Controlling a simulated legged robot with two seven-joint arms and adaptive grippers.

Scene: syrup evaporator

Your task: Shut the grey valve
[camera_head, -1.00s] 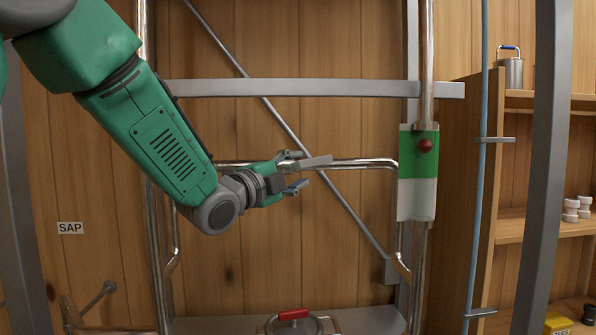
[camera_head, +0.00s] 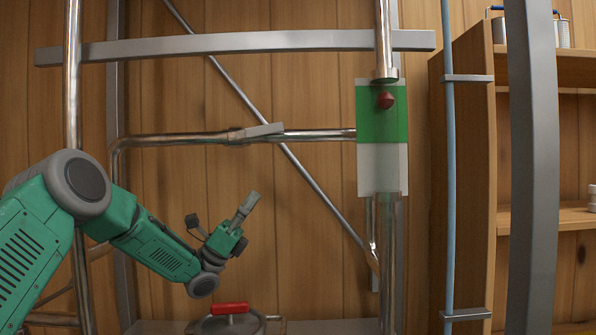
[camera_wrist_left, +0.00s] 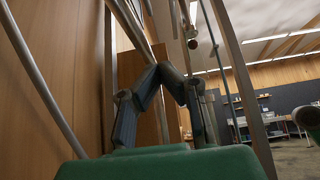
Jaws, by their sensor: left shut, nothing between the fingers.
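The grey valve (camera_head: 258,132) has a flat grey lever on the horizontal steel pipe in the head view. Its lever lies nearly along the pipe, tilted slightly up to the right. My left gripper (camera_head: 250,200) is below the lever, apart from it, pointing up and to the right. It is shut and empty. Its fingers also show in the left wrist view (camera_wrist_left: 163,72), where I cannot make out the grey valve. My right gripper is not in view.
A red-handled fitting (camera_head: 230,308) sits low, below my left gripper. A green and white gauge panel (camera_head: 382,150) with a red knob is right of the valve. Steel posts, a grey crossbar (camera_head: 250,42) and a diagonal rod (camera_head: 285,148) surround the space. Wooden shelves (camera_head: 545,222) stand at the right.

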